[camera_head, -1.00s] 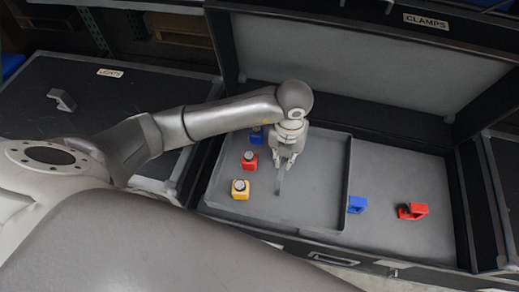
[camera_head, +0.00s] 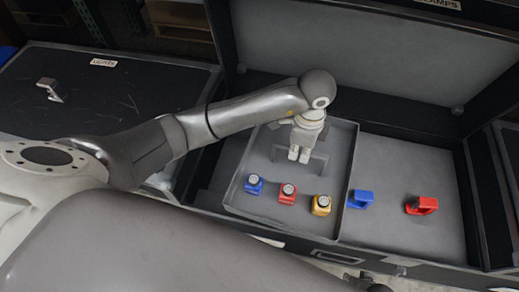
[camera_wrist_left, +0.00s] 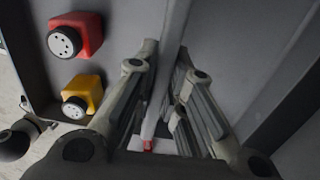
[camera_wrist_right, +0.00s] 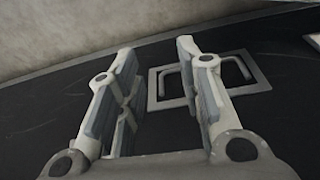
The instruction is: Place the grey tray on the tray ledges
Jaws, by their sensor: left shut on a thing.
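The grey tray (camera_head: 338,152) is in the left part of the open case marked CLAMPS. Its bar handle (camera_head: 319,160) stands up in its middle. My left gripper (camera_head: 299,156) is shut on this handle, which also shows between the fingers in the left wrist view (camera_wrist_left: 169,55). A blue item (camera_head: 254,185), a red item (camera_head: 287,194) and a yellow item (camera_head: 321,205) stand in a row along the tray's front side. I cannot make out the ledges or whether the tray touches them. My right gripper (camera_wrist_right: 155,75) is open and empty in the right wrist view.
A blue clamp (camera_head: 361,199) and a red clamp (camera_head: 421,205) lie on the case floor (camera_head: 395,165) right of the tray. The raised lid (camera_head: 350,50) stands behind. A closed dark case (camera_head: 115,90) is at left. A recessed handle (camera_wrist_right: 180,85) faces my right gripper.

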